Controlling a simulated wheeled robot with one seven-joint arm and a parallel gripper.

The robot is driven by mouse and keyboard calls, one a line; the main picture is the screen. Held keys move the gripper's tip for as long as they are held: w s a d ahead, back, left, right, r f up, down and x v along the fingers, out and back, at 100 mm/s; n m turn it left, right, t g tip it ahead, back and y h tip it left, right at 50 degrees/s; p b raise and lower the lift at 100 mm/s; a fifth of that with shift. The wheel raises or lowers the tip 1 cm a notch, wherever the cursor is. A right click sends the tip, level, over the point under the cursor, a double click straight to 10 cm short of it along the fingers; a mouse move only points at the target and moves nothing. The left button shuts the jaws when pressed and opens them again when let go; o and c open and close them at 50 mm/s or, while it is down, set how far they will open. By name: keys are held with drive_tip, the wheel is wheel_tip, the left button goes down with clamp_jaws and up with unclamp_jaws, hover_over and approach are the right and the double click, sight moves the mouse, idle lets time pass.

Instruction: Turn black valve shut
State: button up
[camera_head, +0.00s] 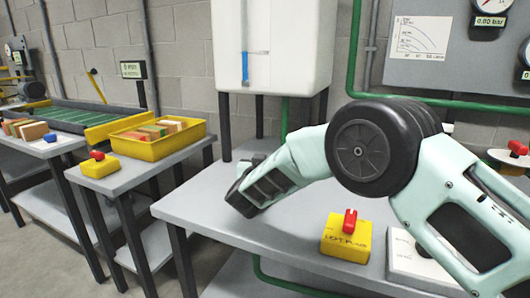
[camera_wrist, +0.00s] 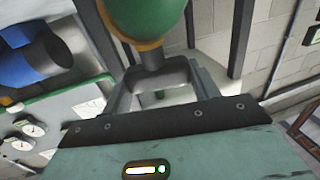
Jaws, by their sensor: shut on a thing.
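In the wrist view my gripper (camera_wrist: 162,90) has its two grey fingers apart on either side of a grey rounded part (camera_wrist: 155,75). A dark stem runs from that part up to a green body with an orange rim (camera_wrist: 147,20). I cannot tell whether the grey part is the black valve; no black valve handle shows clearly. In the head view my arm reaches left over the grey table (camera_head: 180,207), below the white tank (camera_head: 280,45). My fingertips and what they hold are hard to make out there.
A yellow box (camera_head: 345,243) with a red handle (camera_head: 349,220) stands on the table. Another yellow box (camera_head: 99,168) with a red knob and a yellow tray (camera_head: 120,148) of blocks stand further left. A green pipe (camera_head: 354,50) runs up the wall. The table's front left is clear.

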drive_tip(key=shift+r+m+g+h+p, duration=0.15)
drive_tip(key=shift+m+g+h+p, duration=0.4)
drive_tip(key=shift+m+h, duration=0.85)
drive_tip(key=shift+h, duration=0.5)
drive_tip(key=o, duration=1)
drive_tip(key=p+v, duration=0.1)
drive_tip(key=v, duration=1.6)
drive_tip(key=shift+s, duration=0.15)
